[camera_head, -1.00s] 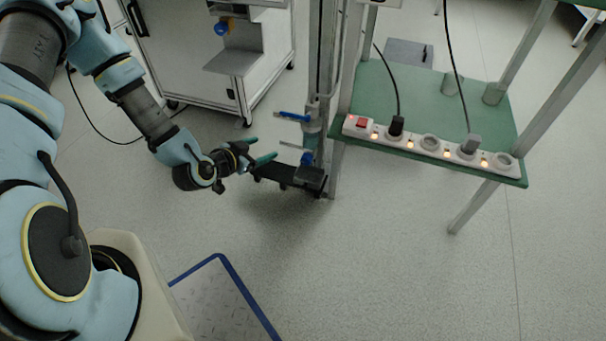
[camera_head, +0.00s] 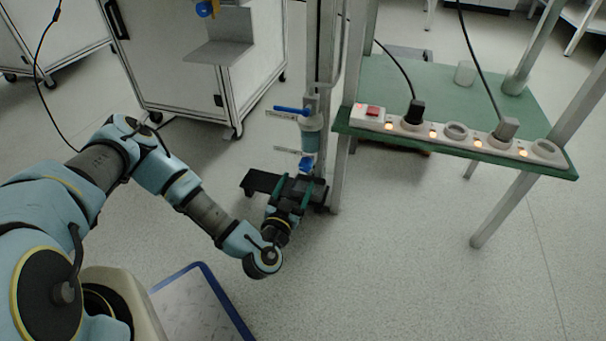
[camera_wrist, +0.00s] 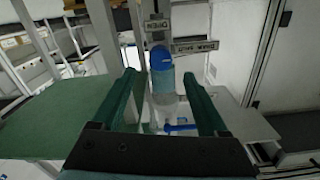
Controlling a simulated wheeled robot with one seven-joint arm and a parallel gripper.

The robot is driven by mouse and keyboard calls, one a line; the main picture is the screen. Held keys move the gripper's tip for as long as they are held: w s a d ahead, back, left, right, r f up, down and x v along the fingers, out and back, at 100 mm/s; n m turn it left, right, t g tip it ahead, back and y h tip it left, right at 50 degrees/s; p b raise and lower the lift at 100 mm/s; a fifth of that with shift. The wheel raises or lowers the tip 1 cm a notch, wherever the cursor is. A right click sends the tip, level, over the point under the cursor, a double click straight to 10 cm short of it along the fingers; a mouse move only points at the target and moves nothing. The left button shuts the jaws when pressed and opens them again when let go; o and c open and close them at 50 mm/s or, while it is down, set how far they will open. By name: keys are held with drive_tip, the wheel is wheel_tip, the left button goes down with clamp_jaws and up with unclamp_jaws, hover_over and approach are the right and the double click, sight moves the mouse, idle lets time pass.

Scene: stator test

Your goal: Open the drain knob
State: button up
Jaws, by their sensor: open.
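The drain knob, a small blue knob (camera_head: 306,163), sits at the bottom of a translucent filter bowl (camera_head: 309,140) on the upright post. In the wrist view, which is turned upside down, the blue knob (camera_wrist: 160,57) is on top of the bowl (camera_wrist: 164,85). My gripper (camera_head: 291,181) is open, with green fingers pointing up toward the knob from just below and in front. In the wrist view the two fingers (camera_wrist: 159,76) appear on either side of the knob and bowl, with gaps. Contact with the knob cannot be seen.
A blue lever (camera_head: 292,110) sticks out left above the bowl. Small label plates (camera_head: 281,150) are beside the post. A green table (camera_head: 450,95) with a lit power strip (camera_head: 455,130) stands right. A black plate (camera_head: 262,182) lies low behind my gripper. A white cabinet (camera_head: 180,65) stands behind.

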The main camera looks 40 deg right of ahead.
sight(304, 167)
drive_tip(key=b+x, duration=0.1)
drive_tip(key=x, duration=0.3)
drive_tip(key=shift+w+d+f, duration=0.15)
drive_tip(key=shift+d, duration=0.05)
drive_tip(key=shift+w+d+b, duration=0.4)
drive_tip(key=shift+d, duration=0.25)
drive_tip(key=shift+c, duration=0.2)
clamp_jaws()
